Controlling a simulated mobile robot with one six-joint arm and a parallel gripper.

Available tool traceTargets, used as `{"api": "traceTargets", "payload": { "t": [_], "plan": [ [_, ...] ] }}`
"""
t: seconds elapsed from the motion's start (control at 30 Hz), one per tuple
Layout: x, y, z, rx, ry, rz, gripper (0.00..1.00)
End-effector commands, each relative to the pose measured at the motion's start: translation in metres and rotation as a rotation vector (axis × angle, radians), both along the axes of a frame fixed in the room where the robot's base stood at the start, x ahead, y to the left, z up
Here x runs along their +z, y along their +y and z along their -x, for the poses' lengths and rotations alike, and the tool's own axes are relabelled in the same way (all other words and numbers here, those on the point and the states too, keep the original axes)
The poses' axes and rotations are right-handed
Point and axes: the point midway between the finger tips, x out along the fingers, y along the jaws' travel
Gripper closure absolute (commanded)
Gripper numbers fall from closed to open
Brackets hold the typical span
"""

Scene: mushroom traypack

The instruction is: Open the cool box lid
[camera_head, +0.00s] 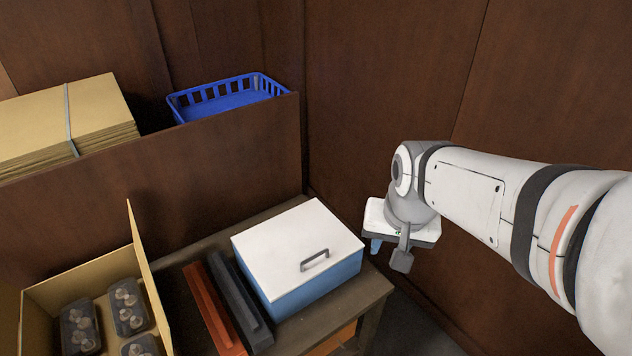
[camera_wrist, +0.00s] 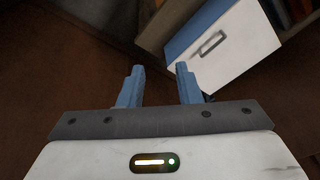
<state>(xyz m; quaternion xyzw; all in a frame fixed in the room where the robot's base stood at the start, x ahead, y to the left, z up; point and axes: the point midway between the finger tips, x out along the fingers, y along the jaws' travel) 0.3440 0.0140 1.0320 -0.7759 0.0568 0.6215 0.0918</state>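The cool box (camera_head: 318,287) is blue with a white lid (camera_head: 297,244) and stands on the right end of the wooden table. The lid lies flat and shut, with a grey bar handle (camera_head: 315,260) near its front edge. The lid (camera_wrist: 240,55) and handle (camera_wrist: 212,43) also show at the upper right of the wrist view. My gripper (camera_head: 388,254) is to the right of the cool box, apart from it. In the wrist view its two blue fingers (camera_wrist: 160,74) are spread with nothing between them. The box's far sides are hidden.
A dark grey bar-shaped item (camera_head: 240,300) and an orange-red one (camera_head: 213,312) lie left of the cool box. An open cardboard box (camera_head: 148,285) holds several packed trays. A blue basket (camera_head: 228,100) and strapped cardboard stack (camera_head: 62,120) sit on a shelf behind. Brown walls stand close behind.

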Motion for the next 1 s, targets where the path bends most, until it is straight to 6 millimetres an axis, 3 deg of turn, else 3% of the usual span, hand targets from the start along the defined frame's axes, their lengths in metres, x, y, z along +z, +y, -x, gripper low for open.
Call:
{"api": "traceTargets", "payload": {
  "t": [0.03, 0.2, 0.4, 0.6, 1.0],
  "plan": [
    [-0.017, 0.01, -0.017, -0.061, 0.017, -0.024, 0.69],
    [-0.058, 0.047, -0.075, -0.337, 0.052, -0.116, 0.69],
    [-0.105, 0.086, -0.121, -0.602, 0.09, -0.192, 0.69],
    [-0.127, 0.105, -0.14, -0.728, 0.107, -0.223, 0.69],
    [-0.183, 0.112, -0.149, -0.741, 0.111, -0.224, 0.69]
  ]
}}
